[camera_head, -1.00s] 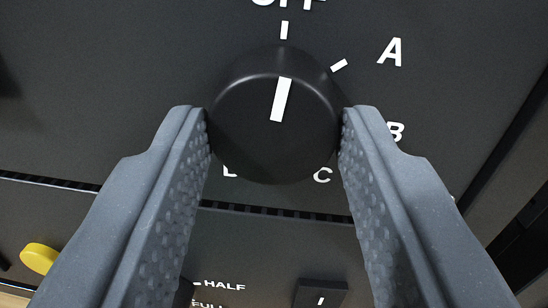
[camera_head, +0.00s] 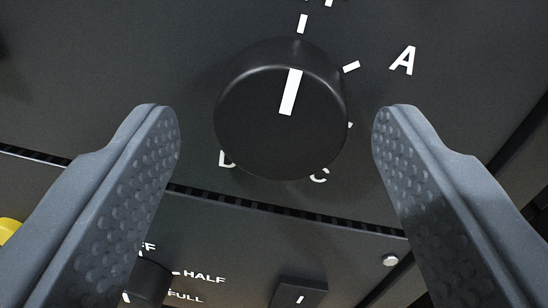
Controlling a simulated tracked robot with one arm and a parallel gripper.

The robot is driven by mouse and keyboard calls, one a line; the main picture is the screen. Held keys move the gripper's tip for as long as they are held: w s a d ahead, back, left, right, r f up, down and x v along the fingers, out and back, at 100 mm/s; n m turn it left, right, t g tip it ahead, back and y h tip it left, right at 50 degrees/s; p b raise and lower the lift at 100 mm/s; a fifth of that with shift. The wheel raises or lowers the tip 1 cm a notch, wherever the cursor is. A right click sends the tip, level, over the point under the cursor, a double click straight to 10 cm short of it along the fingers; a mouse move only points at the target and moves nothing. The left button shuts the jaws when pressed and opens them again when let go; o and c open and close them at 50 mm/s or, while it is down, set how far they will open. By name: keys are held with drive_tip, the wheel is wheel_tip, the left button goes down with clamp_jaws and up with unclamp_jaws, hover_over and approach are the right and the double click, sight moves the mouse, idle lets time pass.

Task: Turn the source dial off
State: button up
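The source dial (camera_head: 281,140) is a round black knob on a dark panel, with a white pointer line on its face. The pointer aims up at the top tick, where the label is mostly cut off by the frame's upper edge. The A mark (camera_head: 403,60) is to its upper right, and C and D show below it. My gripper (camera_head: 278,125) is open, its two grey textured fingers on either side of the dial with a clear gap on each side.
Below a slotted seam (camera_head: 270,208) is another panel with a smaller black knob (camera_head: 148,282) marked HALF and FULL, a black rocker switch (camera_head: 298,293) and a yellow button (camera_head: 8,229) at the left edge. A screw head (camera_head: 390,260) shows near the right finger.

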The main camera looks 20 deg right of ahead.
drive_tip(key=s+a+p, duration=0.2)
drive_tip(key=s, duration=1.1)
drive_tip(key=shift+s+f+p, duration=0.3)
idle(0.3)
